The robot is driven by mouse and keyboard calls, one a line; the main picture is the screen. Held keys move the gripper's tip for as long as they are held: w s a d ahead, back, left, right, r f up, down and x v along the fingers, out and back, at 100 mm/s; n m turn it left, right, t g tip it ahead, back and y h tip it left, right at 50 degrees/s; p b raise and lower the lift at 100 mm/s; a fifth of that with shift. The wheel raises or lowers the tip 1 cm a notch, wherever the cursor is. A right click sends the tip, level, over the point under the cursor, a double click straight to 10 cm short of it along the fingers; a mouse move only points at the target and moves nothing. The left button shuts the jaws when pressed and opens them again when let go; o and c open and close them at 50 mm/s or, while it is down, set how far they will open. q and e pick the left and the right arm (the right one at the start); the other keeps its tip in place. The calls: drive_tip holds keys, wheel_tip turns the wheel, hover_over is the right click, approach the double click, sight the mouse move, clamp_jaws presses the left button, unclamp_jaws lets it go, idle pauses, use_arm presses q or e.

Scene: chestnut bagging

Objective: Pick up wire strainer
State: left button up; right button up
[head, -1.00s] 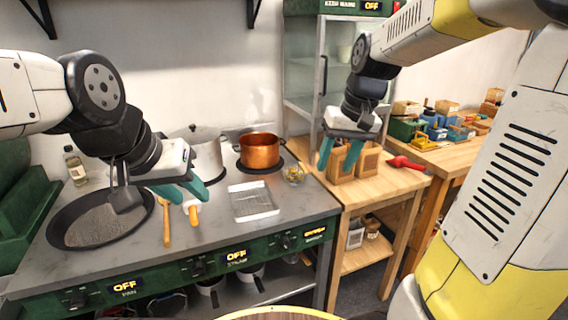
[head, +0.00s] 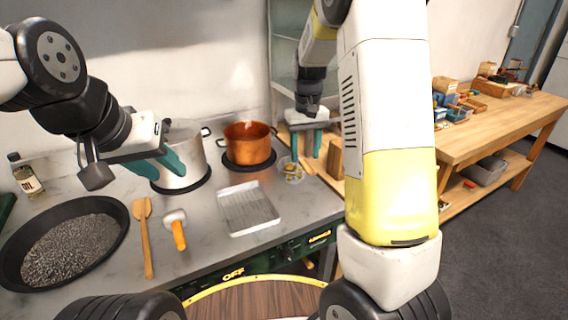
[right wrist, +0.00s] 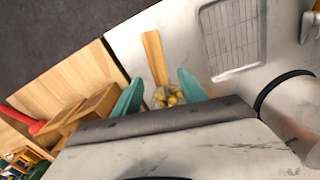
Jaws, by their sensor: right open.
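A small, see-through round basket with yellowish pieces in it, which looks like the wire strainer (head: 291,171), sits at the right end of the counter. In the right wrist view its basket (right wrist: 168,97) shows between the fingers, with a flat wooden handle reaching away from it. My right gripper (head: 305,156) is open, with its fingers pointing down just above and behind the basket; it also shows in the right wrist view (right wrist: 160,92). I cannot tell whether the fingers touch it. My left gripper (head: 166,168) is open and empty in front of the steel pot.
A wire-rack tray (head: 247,208), copper pot (head: 247,141), steel pot (head: 184,160), wooden spatula (head: 147,238), orange-handled tool (head: 177,232) and wide dark pan (head: 110,245) occupy the counter. Wooden blocks (right wrist: 65,120) stand beside the right gripper.

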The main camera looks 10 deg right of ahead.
sight(304, 161)
drive_tip(key=shift+f, duration=2)
clamp_jaws()
